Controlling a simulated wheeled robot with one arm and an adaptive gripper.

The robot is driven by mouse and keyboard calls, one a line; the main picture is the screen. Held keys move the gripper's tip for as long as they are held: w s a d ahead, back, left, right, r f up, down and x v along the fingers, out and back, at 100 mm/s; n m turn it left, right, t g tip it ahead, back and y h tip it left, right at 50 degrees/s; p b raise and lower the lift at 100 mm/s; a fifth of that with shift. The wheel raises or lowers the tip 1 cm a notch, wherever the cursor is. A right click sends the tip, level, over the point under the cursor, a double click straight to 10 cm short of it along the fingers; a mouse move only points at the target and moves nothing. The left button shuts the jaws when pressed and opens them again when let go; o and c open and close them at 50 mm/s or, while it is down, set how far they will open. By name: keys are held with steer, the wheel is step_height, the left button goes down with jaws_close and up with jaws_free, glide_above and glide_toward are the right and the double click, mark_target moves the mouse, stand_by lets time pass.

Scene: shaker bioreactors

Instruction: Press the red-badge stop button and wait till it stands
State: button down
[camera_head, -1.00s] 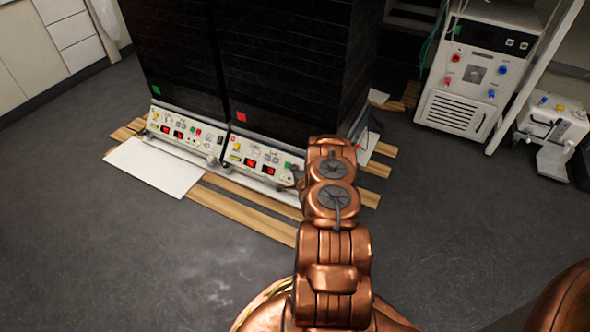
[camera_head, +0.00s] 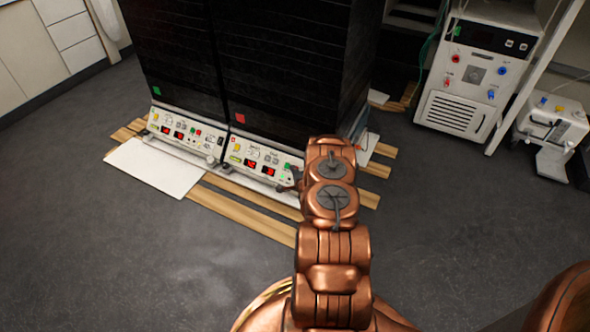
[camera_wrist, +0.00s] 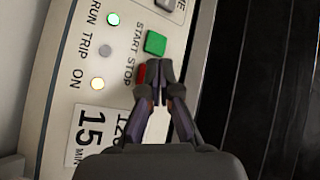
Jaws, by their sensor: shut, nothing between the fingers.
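The red badge (camera_head: 241,118) marks the right-hand black shaker cabinet (camera_head: 285,60). Its pale control panel (camera_head: 240,150) runs along the cabinet's foot. In the wrist view, the red STOP button (camera_wrist: 141,73) sits beside the green START button (camera_wrist: 155,43). My gripper (camera_wrist: 159,71) is shut and empty, its fingertips at the STOP button and covering part of it. I cannot tell whether they touch or press it.
The left cabinet (camera_head: 175,50) carries a green badge (camera_head: 157,90) and a similar panel (camera_head: 183,133). Wooden slats (camera_head: 240,213) and a white board (camera_head: 150,168) lie at the cabinets' feet. A white instrument (camera_head: 470,75) stands at right. The grey floor in front is clear.

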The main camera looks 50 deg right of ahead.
steer(key=shift+s+a+r, duration=0.1)
steer(key=shift+a+r, duration=0.15)
steer(key=shift+r, duration=0.05)
steer(key=shift+s+a+r+p, duration=0.25)
steer(key=shift+a+r+p, duration=0.4)
steer(key=shift+a+r, duration=0.25)
steer(key=shift+s+a+r+p, duration=0.25)
steer(key=shift+a+r+p, duration=0.45)
steer(key=shift+a, duration=0.25)
steer(key=shift+r, duration=0.15)
